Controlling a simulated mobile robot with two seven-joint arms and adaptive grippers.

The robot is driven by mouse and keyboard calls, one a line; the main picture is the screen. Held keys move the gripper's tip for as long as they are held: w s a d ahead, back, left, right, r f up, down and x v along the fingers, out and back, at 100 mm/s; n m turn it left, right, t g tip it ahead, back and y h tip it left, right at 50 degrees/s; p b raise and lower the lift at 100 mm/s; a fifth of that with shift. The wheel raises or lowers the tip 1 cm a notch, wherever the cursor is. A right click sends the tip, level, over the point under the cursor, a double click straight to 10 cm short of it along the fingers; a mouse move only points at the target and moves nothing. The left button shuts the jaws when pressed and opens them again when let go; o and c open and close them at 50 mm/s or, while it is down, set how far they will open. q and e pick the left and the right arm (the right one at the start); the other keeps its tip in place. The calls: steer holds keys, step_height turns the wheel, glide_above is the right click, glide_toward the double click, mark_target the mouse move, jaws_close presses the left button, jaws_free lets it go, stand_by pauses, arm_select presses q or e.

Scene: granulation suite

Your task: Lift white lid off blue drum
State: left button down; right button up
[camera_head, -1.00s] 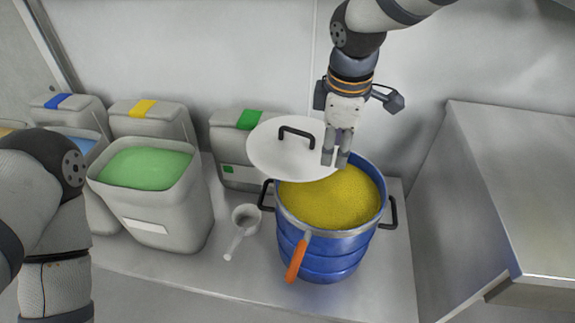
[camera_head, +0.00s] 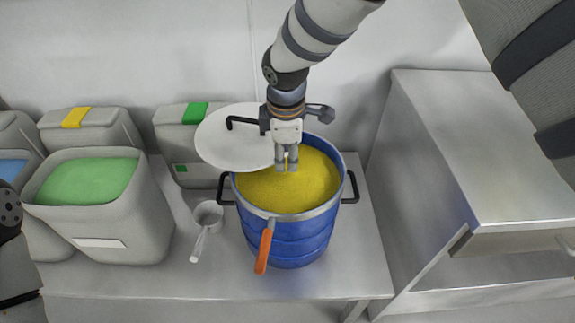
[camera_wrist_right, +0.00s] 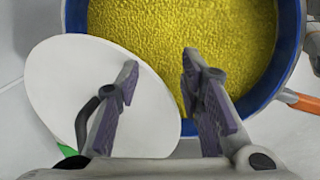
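The blue drum (camera_head: 290,240) stands on the bench with its mouth uncovered, showing yellow granules (camera_head: 290,188). The round white lid (camera_head: 225,148), with a black handle (camera_head: 240,122), lies off to the left of the mouth, overlapping the drum's back-left rim; what supports it is hidden. My right gripper (camera_head: 287,160) is above the granules at the lid's right edge, fingers pointing down. In the right wrist view, its fingers (camera_wrist_right: 160,100) are apart with nothing between them. One finger overlaps the lid (camera_wrist_right: 60,85) beside the handle (camera_wrist_right: 85,115); contact is unclear. My left gripper is out of view.
An orange-handled tool (camera_head: 264,250) hangs at the drum's front rim. A bin of green material (camera_head: 120,225) stands farther left. A steel cabinet (camera_head: 450,150) stands right. The wall is close behind.

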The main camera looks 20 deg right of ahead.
steer(key=shift+f, duration=0.25)
stand_by(0.3)
jaws_close()
steer(key=o, duration=1.1)
jaws_free()
steer(key=shift+r, duration=0.1)
